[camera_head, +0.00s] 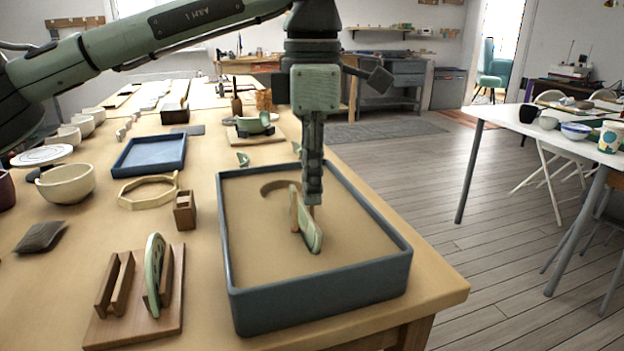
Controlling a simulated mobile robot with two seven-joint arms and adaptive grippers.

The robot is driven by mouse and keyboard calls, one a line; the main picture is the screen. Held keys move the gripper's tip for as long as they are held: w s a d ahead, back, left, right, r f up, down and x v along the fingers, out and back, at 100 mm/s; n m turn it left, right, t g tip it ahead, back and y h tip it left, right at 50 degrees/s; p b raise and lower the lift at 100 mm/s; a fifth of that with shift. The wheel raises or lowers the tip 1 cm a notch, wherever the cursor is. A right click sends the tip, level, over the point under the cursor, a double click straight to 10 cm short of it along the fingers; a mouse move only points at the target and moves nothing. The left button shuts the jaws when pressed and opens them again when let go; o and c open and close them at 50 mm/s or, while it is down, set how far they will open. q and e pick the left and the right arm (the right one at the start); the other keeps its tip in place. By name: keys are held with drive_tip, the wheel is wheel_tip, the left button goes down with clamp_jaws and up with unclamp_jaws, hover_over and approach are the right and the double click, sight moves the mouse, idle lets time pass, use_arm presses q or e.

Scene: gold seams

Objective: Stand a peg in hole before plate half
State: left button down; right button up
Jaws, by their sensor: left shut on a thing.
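My left gripper (312,198) points straight down over the blue-rimmed sand tray (245,302). It is shut on a thin brown peg (311,211), of which only a small part shows below the fingertips. A pale green plate half (308,232) stands on edge in the sand, right at the fingertips. Whether the peg touches the sand or the plate half, I cannot tell. A curved hollow (275,187) shows in the sand behind the plate half. Any hole is hidden. My right gripper is out of view.
A wooden rack (172,318) holds another green plate piece (154,274) at front left. A small wooden block (185,212), a pale wooden ring (130,202), a blue tray (150,154) and a cream bowl (66,184) stand left of the sand tray. The table's right edge is close.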

use_arm(q)
drive_tip(key=shift+f, duration=0.3)
idle(0.4)
drive_tip(key=c, duration=1.6)
unclamp_jaws()
drive_tip(key=shift+o, duration=0.2)
drive_tip(key=o, duration=0.4)
drive_tip(key=shift+o, duration=0.2)
drive_tip(key=shift+r, duration=0.15)
drive_tip(key=shift+r+p, duration=2.15)
drive_tip(key=shift+r, duration=0.75)
